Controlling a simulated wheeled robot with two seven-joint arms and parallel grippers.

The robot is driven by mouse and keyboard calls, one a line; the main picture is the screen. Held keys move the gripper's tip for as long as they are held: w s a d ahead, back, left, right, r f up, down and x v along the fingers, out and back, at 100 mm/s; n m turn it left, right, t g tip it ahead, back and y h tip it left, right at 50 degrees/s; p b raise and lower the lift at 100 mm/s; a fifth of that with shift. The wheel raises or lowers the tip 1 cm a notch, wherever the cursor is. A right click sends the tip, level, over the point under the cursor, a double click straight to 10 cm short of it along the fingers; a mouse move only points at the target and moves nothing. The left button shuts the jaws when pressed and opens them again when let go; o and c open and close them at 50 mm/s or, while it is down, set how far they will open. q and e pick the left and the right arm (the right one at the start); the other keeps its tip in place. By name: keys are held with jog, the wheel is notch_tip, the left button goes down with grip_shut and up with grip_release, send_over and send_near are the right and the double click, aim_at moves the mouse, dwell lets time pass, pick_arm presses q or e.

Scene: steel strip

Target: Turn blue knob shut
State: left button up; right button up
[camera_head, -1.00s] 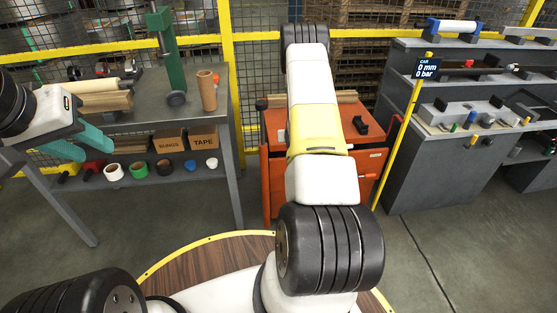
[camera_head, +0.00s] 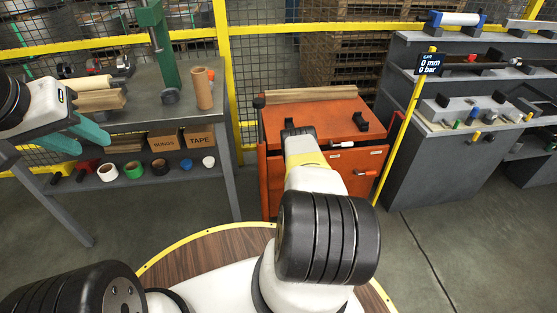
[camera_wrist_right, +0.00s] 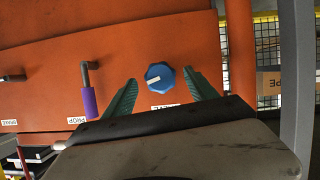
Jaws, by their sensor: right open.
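The blue knob (camera_wrist_right: 160,76) is a faceted dial with a white pointer mark, on an orange panel (camera_wrist_right: 120,45). Its pointer points left and slightly down in the right wrist view. My right gripper (camera_wrist_right: 160,79) is open, its green fingers on either side of the knob with a visible gap to each; how deep they reach I cannot tell. In the head view my own right arm hides the knob and that gripper in front of the orange cabinet (camera_head: 310,118). My left gripper (camera_head: 95,148) has teal fingers spread, empty, in front of the bench at left.
A purple-handled lever (camera_wrist_right: 88,100) stands left of the knob, and another handle (camera_wrist_right: 14,78) lies farther left. A black block (camera_head: 360,121) sits on the cabinet top. The grey bench (camera_head: 228,150) is at left, a yellow post (camera_head: 402,130) and grey console (camera_head: 435,165) at right.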

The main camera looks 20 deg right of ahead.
jog(key=shift+x, duration=1.65)
jog(key=c, duration=1.3)
jog(key=shift+c, duration=0.2)
